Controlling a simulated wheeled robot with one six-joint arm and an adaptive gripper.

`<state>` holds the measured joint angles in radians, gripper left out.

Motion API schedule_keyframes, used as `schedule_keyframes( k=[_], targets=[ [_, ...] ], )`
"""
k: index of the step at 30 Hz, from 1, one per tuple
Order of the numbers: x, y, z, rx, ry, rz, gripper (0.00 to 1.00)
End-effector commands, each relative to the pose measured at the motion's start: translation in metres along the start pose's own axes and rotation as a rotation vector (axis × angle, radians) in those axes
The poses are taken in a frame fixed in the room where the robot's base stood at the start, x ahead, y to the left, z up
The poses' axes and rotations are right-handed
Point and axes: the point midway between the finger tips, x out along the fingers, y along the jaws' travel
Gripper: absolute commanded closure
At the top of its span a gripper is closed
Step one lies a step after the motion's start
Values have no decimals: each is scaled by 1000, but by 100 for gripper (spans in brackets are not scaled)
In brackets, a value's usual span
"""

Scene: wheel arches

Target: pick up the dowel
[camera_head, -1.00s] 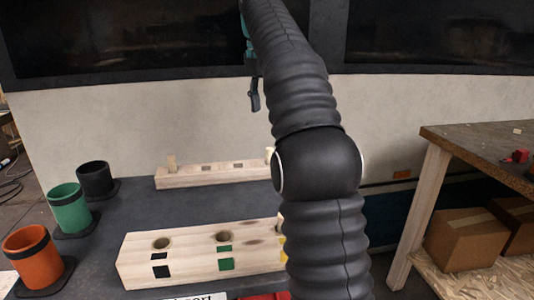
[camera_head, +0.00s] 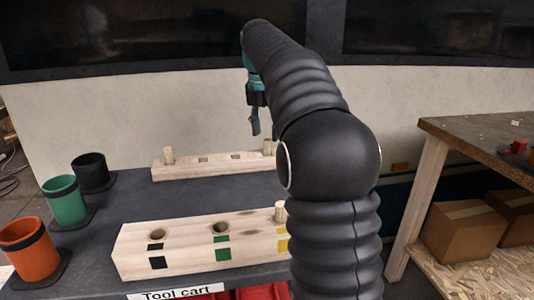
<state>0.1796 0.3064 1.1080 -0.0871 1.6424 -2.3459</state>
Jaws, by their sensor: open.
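Several pale wooden dowels show. One dowel (camera_head: 168,155) stands upright at the left end of the rear wooden block (camera_head: 212,167). Another dowel (camera_head: 267,147) stands near that block's right end, just left of my arm. A third dowel (camera_head: 280,212) stands in the front wooden block (camera_head: 190,254) above its yellow mark, partly beside my arm. My gripper (camera_head: 255,128) is open and points down, appearing just above and left of the rear right dowel. Only part of its fingers shows, and its depth relative to the dowel is hard to tell. It touches no dowel that I can see.
Black (camera_head: 91,172), green (camera_head: 66,201) and orange (camera_head: 30,250) cups stand along the left of the dark cart top (camera_head: 120,205). The front block has two empty holes above black and green marks. A wooden workbench (camera_head: 480,145) stands at right, with cardboard boxes (camera_head: 464,235) below.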

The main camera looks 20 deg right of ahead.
Motion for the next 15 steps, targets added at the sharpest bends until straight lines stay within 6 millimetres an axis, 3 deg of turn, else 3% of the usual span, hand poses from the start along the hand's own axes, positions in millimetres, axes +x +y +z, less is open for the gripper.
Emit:
schedule_keyframes(
  k=[7, 15],
  targets=[
    [36, 0, 1, 1, 2, -2, 50],
    [42, 0, 2, 0, 0, 0, 50]
  ],
)
